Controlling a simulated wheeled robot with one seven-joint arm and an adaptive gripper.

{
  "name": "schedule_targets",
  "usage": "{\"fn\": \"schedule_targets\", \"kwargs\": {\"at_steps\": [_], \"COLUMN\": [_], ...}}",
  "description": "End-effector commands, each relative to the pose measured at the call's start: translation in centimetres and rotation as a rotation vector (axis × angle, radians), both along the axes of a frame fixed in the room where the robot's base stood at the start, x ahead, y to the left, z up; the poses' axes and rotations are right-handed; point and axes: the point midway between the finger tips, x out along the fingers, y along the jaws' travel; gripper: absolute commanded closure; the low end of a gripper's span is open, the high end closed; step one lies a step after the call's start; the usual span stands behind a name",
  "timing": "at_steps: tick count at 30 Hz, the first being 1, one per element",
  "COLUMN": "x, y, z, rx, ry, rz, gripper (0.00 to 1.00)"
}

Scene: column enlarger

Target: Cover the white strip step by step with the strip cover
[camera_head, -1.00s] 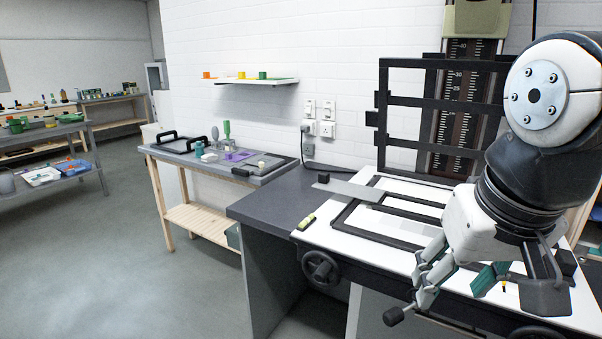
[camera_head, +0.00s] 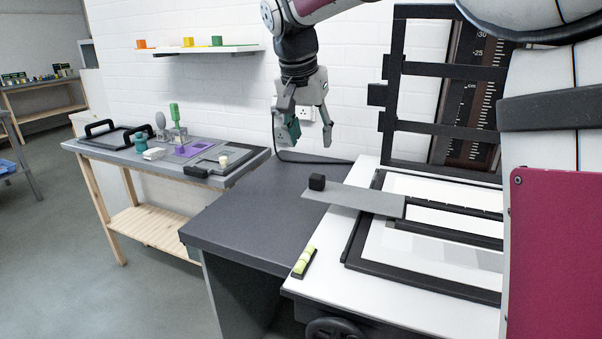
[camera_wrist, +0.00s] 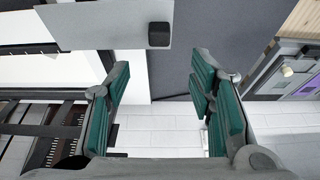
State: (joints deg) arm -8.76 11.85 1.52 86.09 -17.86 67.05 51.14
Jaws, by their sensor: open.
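The strip cover (camera_head: 368,199) is a flat grey plate with a black block-shaped knob (camera_head: 317,182) at its left end. It lies partly over the easel's left edge, with the knob end overhanging the dark counter. A pale strip (camera_head: 432,248) with faint grey steps lies in the black easel frame (camera_head: 352,250), in front of the cover. My gripper (camera_head: 306,128) points down above the counter, behind and above the knob, apart from it. In the wrist view my gripper (camera_wrist: 158,85) is open and empty, with green pads; the cover (camera_wrist: 100,25) and knob (camera_wrist: 159,34) show beyond the fingers.
The upright black rack (camera_head: 388,120) and scale column (camera_head: 470,105) stand behind the easel. A level vial (camera_head: 303,262) lies at the white board's front left. The dark counter (camera_head: 255,215) is mostly clear. A side table (camera_head: 135,158) with tools stands at left.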

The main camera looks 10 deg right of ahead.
Motion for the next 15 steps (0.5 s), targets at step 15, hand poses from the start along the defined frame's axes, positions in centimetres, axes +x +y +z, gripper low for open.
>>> {"fn": "schedule_targets", "kwargs": {"at_steps": [15], "x": [2.8], "y": [-2.2], "z": [-8.9], "rx": [0.001], "ry": [0.005], "rz": [0.000], "gripper": [0.51]}}
